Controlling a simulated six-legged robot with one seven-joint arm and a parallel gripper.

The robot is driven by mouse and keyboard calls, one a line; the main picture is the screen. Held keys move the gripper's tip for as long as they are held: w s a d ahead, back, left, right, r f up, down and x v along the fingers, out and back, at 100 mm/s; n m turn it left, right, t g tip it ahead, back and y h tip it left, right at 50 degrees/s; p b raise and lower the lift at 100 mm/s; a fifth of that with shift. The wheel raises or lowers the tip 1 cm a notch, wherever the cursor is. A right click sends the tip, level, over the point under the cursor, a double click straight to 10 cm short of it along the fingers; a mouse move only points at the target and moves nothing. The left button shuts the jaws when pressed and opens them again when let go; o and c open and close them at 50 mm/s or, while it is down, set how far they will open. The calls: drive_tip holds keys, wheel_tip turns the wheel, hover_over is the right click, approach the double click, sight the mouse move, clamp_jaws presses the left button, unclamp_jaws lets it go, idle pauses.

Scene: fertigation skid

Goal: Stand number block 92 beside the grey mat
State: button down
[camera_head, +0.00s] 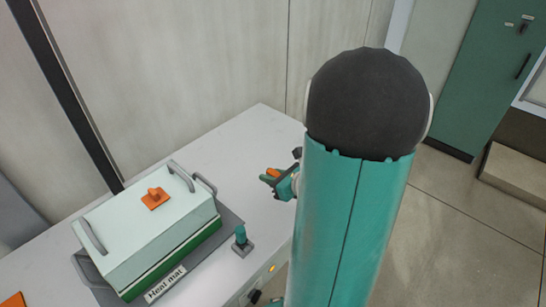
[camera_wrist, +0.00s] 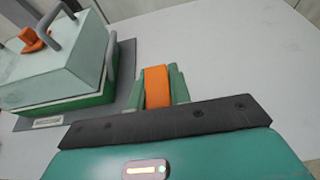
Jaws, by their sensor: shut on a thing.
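My gripper (camera_wrist: 162,88) is shut on an orange block (camera_wrist: 157,85), which shows between its green fingers in the wrist view. In the head view my gripper (camera_head: 270,178) is held out over the white tabletop, partly behind my arm, with the orange block (camera_head: 273,172) in it. No number can be read on the block. The grey mat (camera_head: 229,220) lies left of the gripper, under a pale box with a green lower part. The mat's edge (camera_wrist: 126,58) also shows left of the block in the wrist view.
The pale box (camera_head: 150,235) has grey handles and an orange piece (camera_head: 155,198) on top. A small teal post on a grey base (camera_head: 243,241) stands near the mat's right corner. The white tabletop (camera_head: 245,140) behind the mat is clear. A wall is behind.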

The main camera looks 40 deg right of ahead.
drive_tip(key=w+d+f, duration=0.2)
drive_tip(key=d+f, duration=0.1)
drive_tip(key=w+d+f, duration=0.2)
drive_tip(key=d+f, duration=0.1)
drive_tip(key=d, duration=0.1)
drive_tip(key=w+d+f, duration=0.2)
drive_tip(key=d+f, duration=0.1)
drive_tip(key=d, duration=0.1)
drive_tip(key=shift+w+d+f, duration=0.1)
drive_tip(key=shift+w+d, duration=0.05)
drive_tip(key=shift+w, duration=0.2)
drive_tip(key=shift+w+d+f, duration=0.1)
drive_tip(key=shift+d+f, duration=0.05)
drive_tip(key=shift+f, duration=1.65)
drive_tip(key=shift+f, duration=0.15)
drive_tip(key=c, duration=1.3)
unclamp_jaws()
